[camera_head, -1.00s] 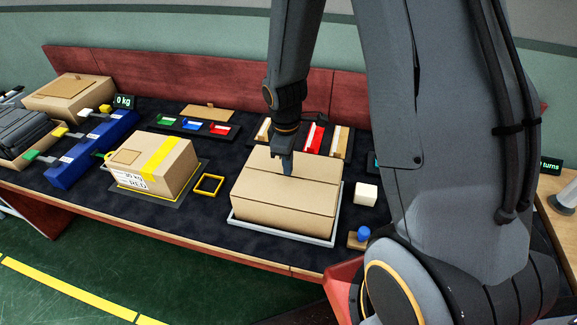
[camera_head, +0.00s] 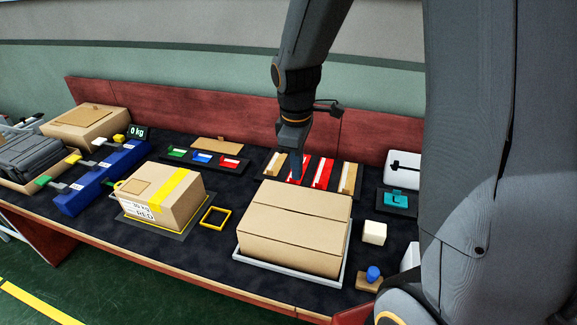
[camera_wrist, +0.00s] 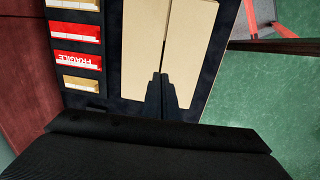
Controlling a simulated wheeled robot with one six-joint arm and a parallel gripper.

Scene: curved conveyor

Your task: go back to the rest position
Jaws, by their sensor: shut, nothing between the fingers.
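My gripper (camera_head: 295,172) is shut and empty. In the head view it hangs pointing down, in front of the label tray and behind the top of a closed cardboard box (camera_head: 292,225). The box sits in a grey tray (camera_head: 285,273) on the dark table. In the wrist view the box top (camera_wrist: 180,30) shows its two flaps closed with a seam between them. The dark gripper tips (camera_wrist: 161,95) show over the near end of the box in that view.
A taped box (camera_head: 165,195) stands on a pad at left, beside a yellow square frame (camera_head: 215,217). A blue stand (camera_head: 100,180) with several levers is further left. A white cube (camera_head: 374,232) and a blue knob (camera_head: 373,272) are at right. A red backboard (camera_head: 230,125) runs behind.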

